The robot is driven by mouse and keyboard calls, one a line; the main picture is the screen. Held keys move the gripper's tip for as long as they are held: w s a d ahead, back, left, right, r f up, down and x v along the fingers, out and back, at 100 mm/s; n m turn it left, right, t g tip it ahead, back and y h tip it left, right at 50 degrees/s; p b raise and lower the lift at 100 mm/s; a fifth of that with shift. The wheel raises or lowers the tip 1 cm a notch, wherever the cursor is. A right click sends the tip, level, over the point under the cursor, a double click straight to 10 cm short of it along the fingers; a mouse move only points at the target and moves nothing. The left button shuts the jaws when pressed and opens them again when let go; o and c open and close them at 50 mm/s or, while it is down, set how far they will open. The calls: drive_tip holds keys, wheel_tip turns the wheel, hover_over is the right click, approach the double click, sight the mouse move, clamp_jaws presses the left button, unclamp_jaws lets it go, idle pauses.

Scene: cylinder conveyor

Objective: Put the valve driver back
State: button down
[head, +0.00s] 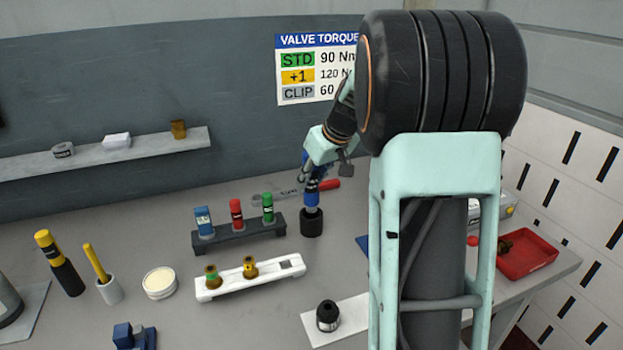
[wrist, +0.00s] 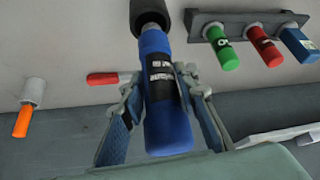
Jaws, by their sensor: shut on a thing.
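A blue cylindrical driver (head: 312,199) with a black label stands upright near the back of the bench in the head view. My gripper (head: 316,177) is at its upper part. In the wrist view, the driver (wrist: 168,128) lies between the two fingers of my gripper (wrist: 163,108), which is shut on it. A black cylinder (head: 311,223) is at the driver's lower end; it also shows in the wrist view (wrist: 148,14). I cannot tell whether it is a holder or part of the driver.
A dark rack (head: 238,236) with blue, red and green cylinders stands close on the left. A red-handled tool (head: 328,185) lies behind the driver. A white tray (head: 226,288) with two brass fittings is in front. A red bin (head: 527,254) is at the right.

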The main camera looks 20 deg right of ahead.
sight(312, 200)
drive_tip(key=shift+f+b, duration=3.15)
drive_tip(key=c, duration=1.4)
unclamp_jaws()
drive_tip(key=shift+c, duration=0.2)
drive_tip(key=shift+s+f, duration=0.1)
drive_tip(key=shift+f, duration=0.05)
drive_tip(key=shift+r+p, duration=1.8)
drive_tip(key=shift+r, duration=1.3)
